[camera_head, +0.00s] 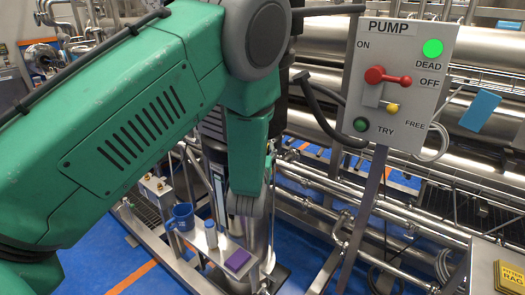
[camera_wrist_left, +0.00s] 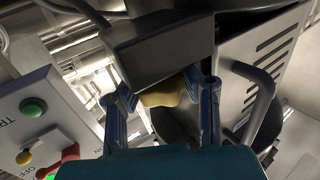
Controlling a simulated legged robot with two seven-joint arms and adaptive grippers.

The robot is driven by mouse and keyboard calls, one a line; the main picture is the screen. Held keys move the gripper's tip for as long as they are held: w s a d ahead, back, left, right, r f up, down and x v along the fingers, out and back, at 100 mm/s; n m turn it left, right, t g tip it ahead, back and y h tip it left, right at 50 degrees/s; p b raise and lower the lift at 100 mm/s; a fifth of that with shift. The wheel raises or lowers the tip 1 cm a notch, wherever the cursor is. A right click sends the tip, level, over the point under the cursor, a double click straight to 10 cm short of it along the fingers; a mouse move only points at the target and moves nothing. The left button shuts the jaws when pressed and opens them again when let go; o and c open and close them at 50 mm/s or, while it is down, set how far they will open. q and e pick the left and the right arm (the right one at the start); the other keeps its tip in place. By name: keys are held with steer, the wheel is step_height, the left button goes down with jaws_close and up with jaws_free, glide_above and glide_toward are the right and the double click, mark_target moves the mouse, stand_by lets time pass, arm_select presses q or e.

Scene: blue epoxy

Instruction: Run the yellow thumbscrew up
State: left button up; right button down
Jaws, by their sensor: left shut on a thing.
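The yellow thumbscrew (camera_wrist_left: 165,93) shows in the left wrist view, just under a dark box-shaped housing (camera_wrist_left: 160,45). My left gripper (camera_wrist_left: 160,98) has its two blue fingers on either side of it and is shut on it. The top of the thumbscrew meets the housing's lower edge, and its threaded part is hidden. In the head view my green left arm covers the middle, and the thumbscrew and left fingertips cannot be seen there. My right gripper is in neither view.
The PUMP panel (camera_head: 400,60) stands right of my arm, with a red handle (camera_head: 388,77), a small yellow knob (camera_head: 392,108) and a lit green lamp (camera_head: 432,48). Steel pipes (camera_head: 320,185) run behind.

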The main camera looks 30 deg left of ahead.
arm_select(q)
steer(key=shift+f+m+t+h+b, duration=0.15)
steer(key=shift+m+t+h, duration=0.1)
steer(key=shift+m+h, duration=0.45)
steer(key=shift+f+m+t+h+b, duration=0.15)
steer(key=shift+m+t+h, duration=0.2)
steer(key=shift+h, duration=0.55)
steer(key=o, duration=1.2)
steer(key=shift+w+r, duration=0.1)
steer(key=shift+r, duration=0.05)
steer(key=shift+s, duration=0.3)
steer(key=shift+m, duration=0.25)
steer(key=v, duration=0.7)
steer(key=shift+s, duration=0.2)
